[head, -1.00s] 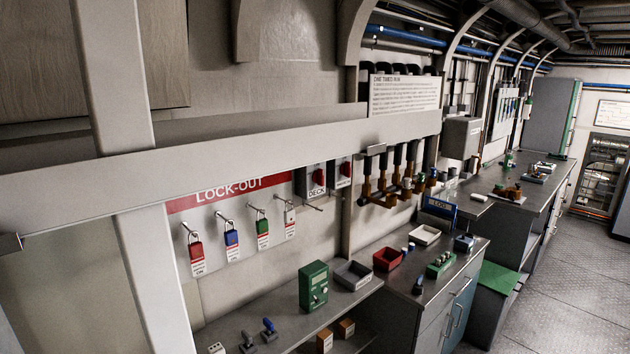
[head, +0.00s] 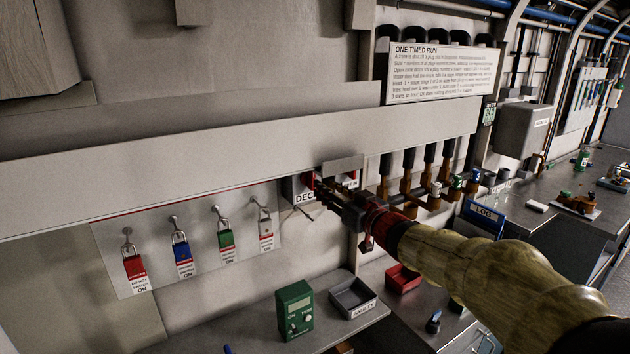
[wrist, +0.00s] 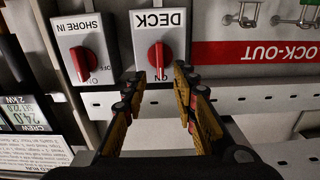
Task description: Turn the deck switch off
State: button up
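The deck switch is a grey box labelled DECK with a red knob. In the wrist view, which is upside down, its knob (wrist: 158,60) is at top centre, its tip by the word ON. My gripper (wrist: 160,78) is open, its two fingers apart on either side of the knob's tip, with nothing between them; I cannot tell whether they touch it. In the head view my gripper (head: 322,188) is at the deck switch box (head: 301,195), covering part of it.
The shore-in switch (wrist: 82,60) sits close beside the deck switch. A lock-out board (head: 115,270) with several coloured padlocks hangs to the left. A long grey beam (head: 200,185) runs just above. A green tester (head: 294,311) and grey tray (head: 352,297) stand below.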

aim_at(311, 179)
jog(key=b+x, duration=0.1)
jog(key=x, duration=0.6)
jog(key=shift+a, duration=0.1)
jog(key=shift+c, duration=0.3)
grip_shut()
